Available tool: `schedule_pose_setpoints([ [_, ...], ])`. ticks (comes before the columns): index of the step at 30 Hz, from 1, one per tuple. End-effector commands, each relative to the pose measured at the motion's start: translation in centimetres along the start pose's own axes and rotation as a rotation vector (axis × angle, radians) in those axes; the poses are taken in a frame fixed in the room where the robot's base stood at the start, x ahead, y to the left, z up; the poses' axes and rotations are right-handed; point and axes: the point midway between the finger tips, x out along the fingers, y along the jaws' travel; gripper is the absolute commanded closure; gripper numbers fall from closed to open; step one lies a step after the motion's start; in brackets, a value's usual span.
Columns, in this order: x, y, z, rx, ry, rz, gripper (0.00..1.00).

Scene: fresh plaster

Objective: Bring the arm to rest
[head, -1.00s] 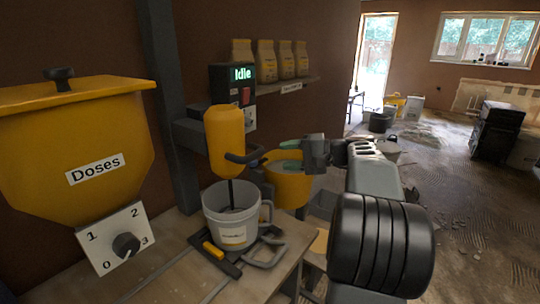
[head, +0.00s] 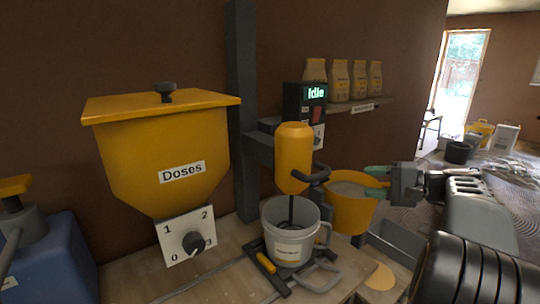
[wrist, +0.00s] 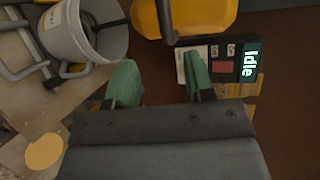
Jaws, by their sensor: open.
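My gripper (head: 376,183) is at the right in the head view, with green fingertips in front of a yellow bucket (head: 352,208). It is open, with nothing between the fingers. In the wrist view my gripper (wrist: 160,82) shows two green fingers spread apart at the middle. A grey bucket (head: 290,246) stands on the bench under the yellow mixer (head: 294,150), whose shaft reaches into it. The control box (head: 304,105) reads "Idle".
A yellow "Doses" hopper (head: 160,140) with a dial (head: 193,243) stands left. A blue container (head: 50,262) is at the far left. A shelf (head: 358,102) holds several bags. A grey tray (head: 395,240) lies below my gripper.

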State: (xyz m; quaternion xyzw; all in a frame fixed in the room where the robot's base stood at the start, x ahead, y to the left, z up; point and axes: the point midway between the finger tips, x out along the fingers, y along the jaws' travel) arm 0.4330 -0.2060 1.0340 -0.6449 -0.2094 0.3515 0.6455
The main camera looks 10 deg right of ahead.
Motion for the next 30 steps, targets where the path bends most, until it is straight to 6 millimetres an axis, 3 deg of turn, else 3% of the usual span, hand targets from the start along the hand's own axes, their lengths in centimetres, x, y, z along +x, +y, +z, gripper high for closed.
schedule_pose_setpoints([
  [3,0.0,1.2,-0.9,0.031,0.05,0.052,0.52],
  [5,0.1,3.5,-1.3,0.077,0.083,0.124,0.52],
  [7,0.0,7.2,-1.1,0.139,0.13,0.256,0.52],
  [10,1.3,10.0,1.9,0.153,0.147,0.529,0.52],
  [12,2.3,10.8,5.2,0.091,0.125,0.738,0.52],
  [16,3.4,9.9,11.8,-0.179,0.042,1.067,0.52],
  [21,4.0,7.0,17.7,-0.571,-0.08,1.252,0.52],
  [25,4.8,4.7,20.9,-0.754,-0.16,1.264,0.52],
  [30,6.0,2.0,23.2,-0.863,-0.198,1.215,0.52],
])
